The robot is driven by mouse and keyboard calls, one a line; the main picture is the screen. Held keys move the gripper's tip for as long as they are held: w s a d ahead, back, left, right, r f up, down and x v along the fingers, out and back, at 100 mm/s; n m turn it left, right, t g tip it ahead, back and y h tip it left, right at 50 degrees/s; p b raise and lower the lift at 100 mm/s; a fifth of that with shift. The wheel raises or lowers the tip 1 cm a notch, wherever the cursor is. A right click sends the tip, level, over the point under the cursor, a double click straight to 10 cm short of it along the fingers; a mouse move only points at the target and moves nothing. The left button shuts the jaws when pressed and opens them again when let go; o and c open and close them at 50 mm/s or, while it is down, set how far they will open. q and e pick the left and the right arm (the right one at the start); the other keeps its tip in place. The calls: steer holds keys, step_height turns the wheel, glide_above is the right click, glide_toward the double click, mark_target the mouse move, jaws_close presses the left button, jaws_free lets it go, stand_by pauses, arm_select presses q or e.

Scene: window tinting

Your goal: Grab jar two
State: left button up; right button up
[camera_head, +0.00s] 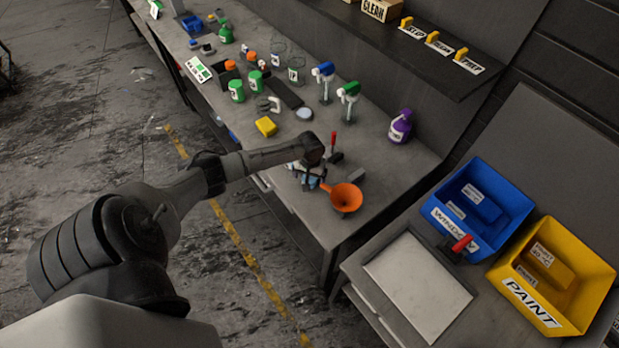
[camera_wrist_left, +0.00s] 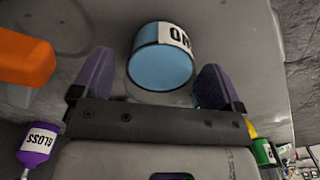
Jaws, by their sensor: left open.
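Jar two (camera_wrist_left: 162,68) shows in the left wrist view as a pale blue jar with a white label, its lettering upside down and partly cut off as "WO". My left gripper (camera_wrist_left: 155,80) is open, with one purple finger on each side of the jar and visible gaps between. In the head view, my left gripper (camera_head: 308,178) is low over the front of the long workbench, and it mostly hides the blue jar there. My right gripper is not in view.
An orange funnel (camera_head: 346,197) lies close to the right of the gripper. A red-handled tool (camera_head: 333,145) is just behind it. A yellow sponge (camera_head: 266,126), spray bottles (camera_head: 348,100) and a purple bottle (camera_head: 400,125) stand farther off. Blue (camera_head: 450,222) and yellow (camera_head: 516,290) bins are at right.

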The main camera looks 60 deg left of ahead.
arm_select(q)
steer(key=c, duration=1)
steer(key=shift+r, duration=0.1)
